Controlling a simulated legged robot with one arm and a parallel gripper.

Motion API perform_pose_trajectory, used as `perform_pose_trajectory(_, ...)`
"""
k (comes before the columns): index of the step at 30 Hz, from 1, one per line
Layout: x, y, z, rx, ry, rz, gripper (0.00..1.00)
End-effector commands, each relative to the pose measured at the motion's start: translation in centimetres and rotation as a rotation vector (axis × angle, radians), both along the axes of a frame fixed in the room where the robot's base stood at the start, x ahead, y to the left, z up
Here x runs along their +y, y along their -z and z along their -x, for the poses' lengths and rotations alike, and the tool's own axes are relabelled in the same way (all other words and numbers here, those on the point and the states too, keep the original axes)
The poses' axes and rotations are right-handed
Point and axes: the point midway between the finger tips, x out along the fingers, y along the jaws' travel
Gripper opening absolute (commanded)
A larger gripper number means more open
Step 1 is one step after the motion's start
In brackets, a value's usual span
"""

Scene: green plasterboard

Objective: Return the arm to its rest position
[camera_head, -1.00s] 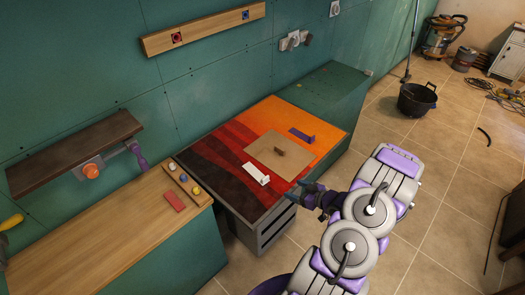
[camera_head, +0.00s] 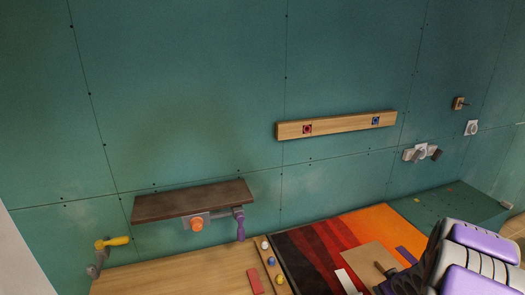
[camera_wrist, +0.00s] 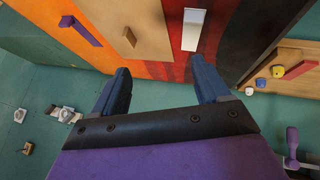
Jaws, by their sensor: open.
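My arm shows in the lower right corner of the head view (camera_head: 470,262), with purple and grey links cut off by the picture edge. My gripper (camera_wrist: 160,67) shows in the wrist view as two dark blue fingers, spread apart with nothing between them. The fingers are over the red and orange striped worktop, seen upside down.
In the head view, a wooden bench (camera_head: 190,275) holds a red block (camera_head: 255,281) and a strip with several coloured knobs (camera_head: 273,268). A dark shelf (camera_head: 190,201), a wooden rail (camera_head: 335,125) and valves (camera_head: 422,152) are on the green wall.

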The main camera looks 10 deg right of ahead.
Motion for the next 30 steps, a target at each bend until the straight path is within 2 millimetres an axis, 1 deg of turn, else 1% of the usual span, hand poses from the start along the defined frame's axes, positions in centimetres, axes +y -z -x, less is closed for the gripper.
perform_pose_trajectory(1,0.9,-1.5,-0.5,0.021,0.01,0.022,0.75)
perform_pose_trajectory(5,3.5,-4.5,-0.2,0.097,0.064,0.047,0.75)
perform_pose_trajectory(8,6.0,-6.5,0.7,0.153,0.105,0.054,0.75)
perform_pose_trajectory(9,7.1,-7.4,1.0,0.171,0.119,0.055,0.75)
perform_pose_trajectory(11,8.9,-8.6,1.7,0.202,0.142,0.052,0.75)
perform_pose_trajectory(14,12.1,-10.4,3.3,0.252,0.175,0.04,0.75)
perform_pose_trajectory(15,13.4,-11.0,4.0,0.27,0.187,0.031,0.75)
perform_pose_trajectory(17,15.6,-11.9,5.2,0.302,0.203,0.016,0.75)
perform_pose_trajectory(18,17.0,-12.4,6.2,0.323,0.212,0.003,0.75)
perform_pose_trajectory(20,19.3,-13.1,7.6,0.354,0.223,-0.017,0.75)
perform_pose_trajectory(21,20.8,-13.5,8.7,0.378,0.228,-0.033,0.75)
perform_pose_trajectory(23,23.1,-14.1,10.4,0.412,0.233,-0.057,0.75)
perform_pose_trajectory(24,24.7,-14.5,11.6,0.432,0.233,-0.075,0.75)
perform_pose_trajectory(26,27.0,-15.0,13.4,0.467,0.232,-0.104,0.75)
perform_pose_trajectory(27,28.5,-15.3,14.8,0.493,0.23,-0.124,0.75)
perform_pose_trajectory(29,30.8,-15.7,16.9,0.532,0.221,-0.153,0.75)
perform_pose_trajectory(30,32.2,-15.8,18.3,0.557,0.213,-0.174,0.75)
